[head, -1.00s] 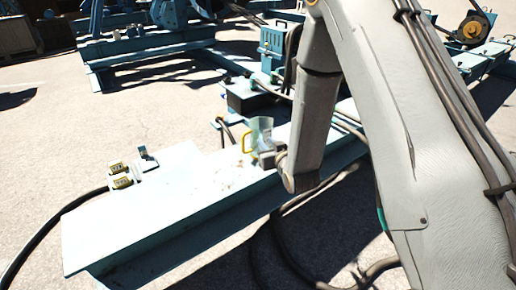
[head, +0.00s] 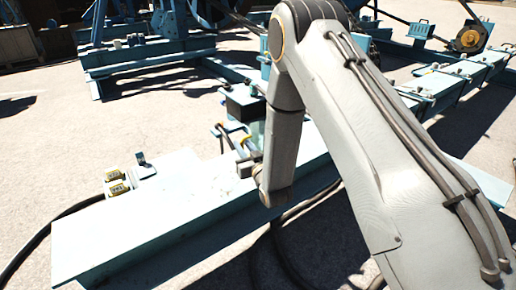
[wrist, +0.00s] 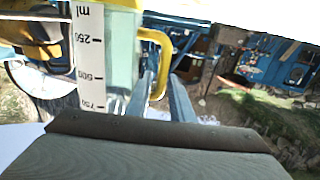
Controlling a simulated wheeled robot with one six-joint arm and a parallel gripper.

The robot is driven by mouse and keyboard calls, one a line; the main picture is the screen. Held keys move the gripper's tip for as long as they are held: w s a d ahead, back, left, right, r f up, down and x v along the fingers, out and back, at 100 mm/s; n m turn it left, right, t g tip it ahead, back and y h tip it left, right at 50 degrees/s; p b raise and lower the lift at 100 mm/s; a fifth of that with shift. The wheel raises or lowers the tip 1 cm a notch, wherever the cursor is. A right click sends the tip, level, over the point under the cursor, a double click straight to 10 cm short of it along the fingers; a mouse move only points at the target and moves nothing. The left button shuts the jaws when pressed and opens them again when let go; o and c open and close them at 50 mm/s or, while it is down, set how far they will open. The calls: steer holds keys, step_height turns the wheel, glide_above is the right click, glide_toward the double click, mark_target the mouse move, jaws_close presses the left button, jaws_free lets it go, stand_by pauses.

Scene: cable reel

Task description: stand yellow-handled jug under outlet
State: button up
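The jug (wrist: 112,45) is clear, with a white millilitre scale and a yellow handle (wrist: 155,37); it fills the upper left of the wrist view. In the head view the jug (head: 257,134) stands on the pale blue bench, partly hidden behind my arm. My gripper (wrist: 161,72) has its two fingers apart, one on each side of the handle's bar. A gap shows between the fingers, and I cannot tell whether either one touches the handle. In the head view my gripper (head: 245,166) is low over the bench, close to the jug. I cannot make out the outlet.
A dark box (head: 243,102) stands behind the jug. The front part of the bench (head: 130,235) is clear.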

steer(key=x, duration=0.4)
steer(key=shift+w+a+b, duration=0.1)
steer(key=shift+w+b, duration=0.1)
steer(key=shift+b, duration=0.2)
jaws_close()
